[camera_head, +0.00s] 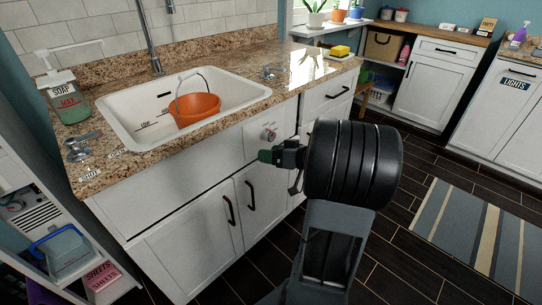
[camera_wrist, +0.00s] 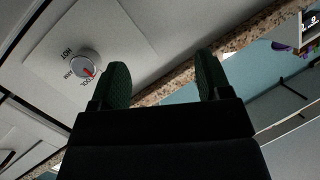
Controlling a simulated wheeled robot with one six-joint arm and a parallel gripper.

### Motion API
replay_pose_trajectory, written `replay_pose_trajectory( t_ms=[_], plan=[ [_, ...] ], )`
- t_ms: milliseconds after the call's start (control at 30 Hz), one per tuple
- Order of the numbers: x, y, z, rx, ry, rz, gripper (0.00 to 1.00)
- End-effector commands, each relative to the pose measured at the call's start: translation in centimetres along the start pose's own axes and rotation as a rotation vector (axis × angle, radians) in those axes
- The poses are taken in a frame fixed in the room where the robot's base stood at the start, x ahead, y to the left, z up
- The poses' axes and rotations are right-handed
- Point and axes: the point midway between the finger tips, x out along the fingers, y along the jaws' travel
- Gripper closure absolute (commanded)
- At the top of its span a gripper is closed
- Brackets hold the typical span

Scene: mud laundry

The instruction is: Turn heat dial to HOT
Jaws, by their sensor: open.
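The heat dial (camera_wrist: 85,65) is a round pale knob with a red pointer on a white cabinet panel. In the wrist view it sits to the left of my fingers, and the red pointer is by the word COOL; WARM and HOT are also printed around it. The dial (camera_head: 268,135) also shows in the head view, on the panel below the counter. My gripper (camera_head: 266,155) is just in front of and below the dial. In the wrist view my gripper (camera_wrist: 165,82) is open, with two green fingertips apart and nothing between them. The dial is outside the fingers.
A granite counter (camera_head: 105,183) with a white sink (camera_head: 120,118) lies above the panel. An orange bucket (camera_head: 195,109) stands in the sink, and a soap bottle (camera_head: 66,100) is at the left. Cabinet doors with black handles are below. The dark floor at right is clear around a striped rug (camera_head: 470,230).

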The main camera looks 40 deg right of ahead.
Motion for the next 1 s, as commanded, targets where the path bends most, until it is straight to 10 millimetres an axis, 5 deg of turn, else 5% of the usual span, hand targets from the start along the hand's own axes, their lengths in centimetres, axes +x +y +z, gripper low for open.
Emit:
replay_pose_trajectory(
  t_ms=[33,100,367,1000],
  plan=[
    [-0.8,3.1,1.3,-0.031,0.079,0.051,0.29],
    [-2.1,5.8,1.3,-0.084,0.169,0.114,0.29],
    [-4.2,10.3,1.0,-0.19,0.308,0.248,0.29],
    [5.7,12.7,-2.7,-0.194,0.312,0.253,0.29]
  ],
)
